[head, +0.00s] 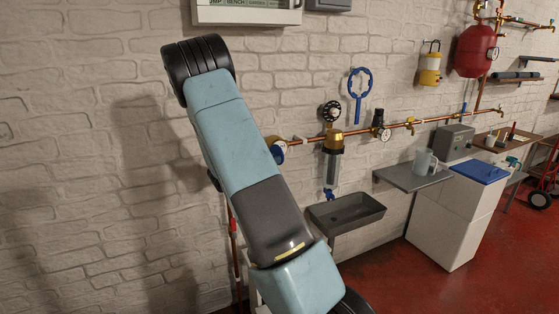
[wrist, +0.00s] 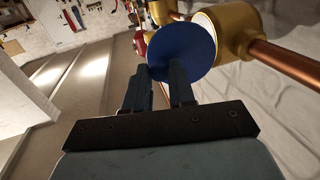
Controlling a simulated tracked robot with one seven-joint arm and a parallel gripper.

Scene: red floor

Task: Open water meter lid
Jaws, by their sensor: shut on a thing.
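The water meter has a round blue lid (wrist: 183,48) and a brass body (wrist: 236,24) on a copper pipe, seen close up in the wrist view. A pale, whitish face (wrist: 205,20) shows between the lid and the body, so the lid looks tilted away from the face. My gripper (wrist: 164,76) has both dark fingers at the lid's lower edge and is shut on the lid; the exact contact is hard to see. In the head view the meter (head: 280,152) shows partly, as a blue and brass patch beside my arm. My arm hides the gripper there.
The copper pipe (head: 400,124) runs along the white brick wall, with a clear filter housing (head: 332,168), a black handwheel (head: 332,111) and a gauge (head: 384,134) right of the meter. A grey basin (head: 346,211) is below. A blue ring wrench (head: 359,92) hangs above.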

